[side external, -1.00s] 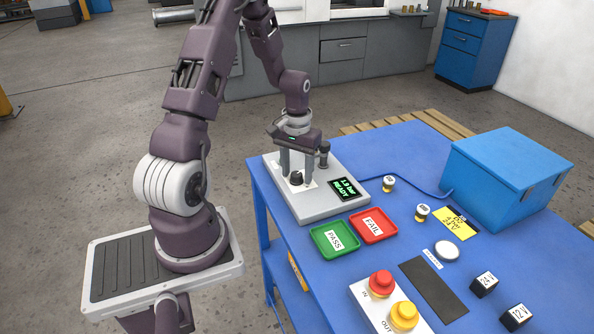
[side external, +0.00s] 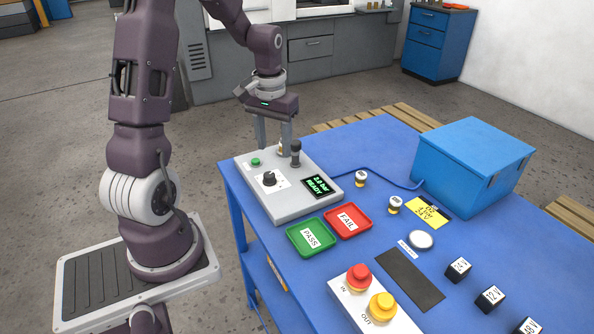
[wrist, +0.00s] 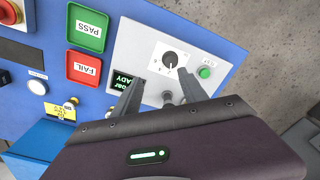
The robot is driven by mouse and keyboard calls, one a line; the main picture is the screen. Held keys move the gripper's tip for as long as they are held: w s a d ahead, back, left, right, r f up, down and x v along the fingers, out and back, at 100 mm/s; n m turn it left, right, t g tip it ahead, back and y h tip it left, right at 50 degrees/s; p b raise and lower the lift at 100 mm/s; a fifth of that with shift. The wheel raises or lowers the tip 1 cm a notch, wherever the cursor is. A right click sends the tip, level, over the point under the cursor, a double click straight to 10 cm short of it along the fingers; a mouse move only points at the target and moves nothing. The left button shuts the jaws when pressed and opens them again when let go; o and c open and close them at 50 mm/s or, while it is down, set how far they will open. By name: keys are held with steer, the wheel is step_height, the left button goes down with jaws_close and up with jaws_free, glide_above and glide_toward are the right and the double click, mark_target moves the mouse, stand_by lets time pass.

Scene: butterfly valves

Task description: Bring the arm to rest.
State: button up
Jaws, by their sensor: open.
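My gripper (side external: 274,148) is open, its two fingers pointing down above the back part of the grey test station (side external: 290,205). In the wrist view the fingertips (wrist: 160,78) stand apart, short of the black knob (wrist: 170,59). The knob (side external: 269,179) sits on a white plate and is clear of the fingers. A small, partly hidden fitting (side external: 281,148) shows near the fingers beside a black post (side external: 295,154); I cannot tell whether they touch it. The station's display (side external: 321,186) is lit green and reads READY.
A green PASS tray (side external: 311,238) and a red FAIL tray (side external: 348,220) lie before the station. Small valves (side external: 361,178), a blue box (side external: 473,165), a button box (side external: 372,305) and black blocks (side external: 458,270) stand on the blue table. Air above the table is open.

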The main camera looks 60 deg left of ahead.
steer(key=s+d+r+m+t+y, duration=0.1)
steer(key=s+d+r+m+t, duration=0.15)
steer(key=d+r, duration=0.8)
steer(key=s+d+r+m+t+h, duration=0.1)
steer(key=s+d+r+m+t, duration=0.1)
steer(key=s+d, duration=0.9)
steer(key=shift+s+d+r+m+t, duration=0.35)
steer(key=shift+r+m, duration=0.4)
steer(key=shift+m, duration=0.5)
steer(key=shift+a, duration=0.1)
